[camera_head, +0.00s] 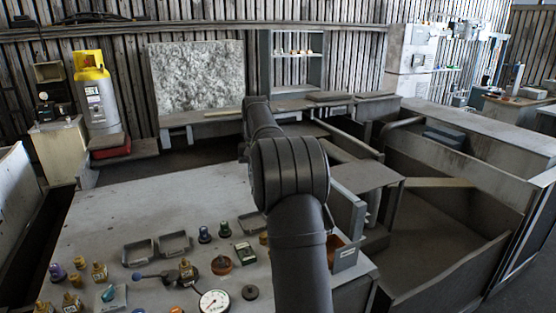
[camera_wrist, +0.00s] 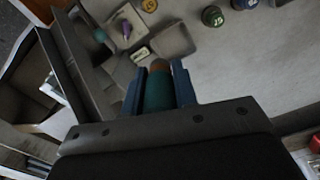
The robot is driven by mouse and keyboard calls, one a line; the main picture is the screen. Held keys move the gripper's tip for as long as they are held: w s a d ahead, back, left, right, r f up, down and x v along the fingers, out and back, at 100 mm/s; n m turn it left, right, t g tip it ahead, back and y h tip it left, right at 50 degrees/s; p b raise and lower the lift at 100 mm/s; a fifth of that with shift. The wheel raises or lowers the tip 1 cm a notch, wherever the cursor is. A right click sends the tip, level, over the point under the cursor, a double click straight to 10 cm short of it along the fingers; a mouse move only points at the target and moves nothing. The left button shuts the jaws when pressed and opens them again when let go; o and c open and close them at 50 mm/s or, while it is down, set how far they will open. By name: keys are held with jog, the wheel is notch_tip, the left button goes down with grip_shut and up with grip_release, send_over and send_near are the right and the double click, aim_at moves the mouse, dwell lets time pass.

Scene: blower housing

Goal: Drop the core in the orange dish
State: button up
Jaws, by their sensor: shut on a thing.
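My gripper (camera_wrist: 158,78) shows in the wrist view with its two blue fingers shut on a teal cylinder, which I take for the core (camera_wrist: 158,92). An orange-brown patch (camera_wrist: 160,65) shows just beyond the core's far end; I cannot tell whether it is part of the core or something behind it. In the head view a small round orange-brown dish (camera_head: 221,266) sits on the grey bench top. My own arm hides the gripper and the core in the head view.
A grey bin with an orange inside (camera_head: 344,254) is at the right edge. The bench's far left is clear.

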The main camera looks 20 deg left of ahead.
jog(key=s+a+f+n, duration=0.3)
jog(key=s+f, duration=0.2)
jog(key=s, duration=0.3)
jog(key=n, duration=0.3)
send_near(221, 256)
jog(key=shift+w+a+f, duration=0.1)
jog(key=shift+w+f, duration=0.15)
jog(key=shift+s+f+n, duration=0.15)
jog(key=shift+s+n, duration=0.05)
jog(key=shift+n, duration=0.1)
jog(key=shift+f, duration=2.4)
jog(key=shift+f, duration=0.1)
jog(key=shift+f, duration=0.4)
jog(key=shift+f, duration=1.05)
